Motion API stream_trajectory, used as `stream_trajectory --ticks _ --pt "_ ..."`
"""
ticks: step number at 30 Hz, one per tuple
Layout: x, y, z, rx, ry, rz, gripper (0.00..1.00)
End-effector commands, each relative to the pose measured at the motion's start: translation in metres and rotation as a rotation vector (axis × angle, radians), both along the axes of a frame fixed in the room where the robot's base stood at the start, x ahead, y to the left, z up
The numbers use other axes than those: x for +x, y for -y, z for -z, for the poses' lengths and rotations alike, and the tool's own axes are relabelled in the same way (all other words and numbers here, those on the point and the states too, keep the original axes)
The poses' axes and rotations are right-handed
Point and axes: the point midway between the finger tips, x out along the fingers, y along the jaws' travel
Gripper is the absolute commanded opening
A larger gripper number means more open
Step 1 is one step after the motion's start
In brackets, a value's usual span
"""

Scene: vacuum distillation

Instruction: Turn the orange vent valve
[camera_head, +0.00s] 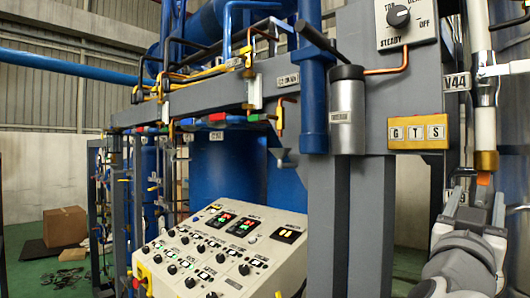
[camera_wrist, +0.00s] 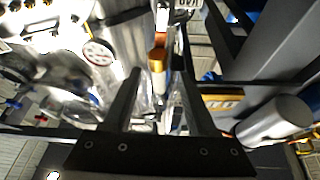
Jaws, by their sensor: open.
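A small orange part (camera_head: 484,179), which looks like the vent valve's handle, shows at the right just below a brass collar (camera_head: 486,160) on a pale vertical pipe. My gripper (camera_head: 480,190) is raised beside it, and its fingers partly hide it. In the wrist view my gripper (camera_wrist: 160,78) is open, with one dark finger on each side. The brass collar (camera_wrist: 157,60) and a small orange patch (camera_wrist: 160,39) appear between the fingers' tips. No contact is visible, and I cannot tell the exact gap.
A grey steel column with a yellow GTS plate (camera_head: 418,133) stands left of my gripper. A knob box (camera_head: 406,24) is above it. A silver cylinder (camera_head: 347,110) and a control panel (camera_head: 225,248) are farther left. The wrist view shows a round gauge (camera_wrist: 98,52) among crowded pipes.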

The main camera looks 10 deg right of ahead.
Motion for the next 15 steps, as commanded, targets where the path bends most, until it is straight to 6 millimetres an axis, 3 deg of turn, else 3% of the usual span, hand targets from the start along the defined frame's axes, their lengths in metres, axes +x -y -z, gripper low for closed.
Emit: stream_trajectory --ticks 5,15 --pt "0.008 0.014 -0.009 -0.002 0.002 0.01 0.57" --pt "0.045 0.063 -0.035 -0.003 0.0 0.008 0.57"
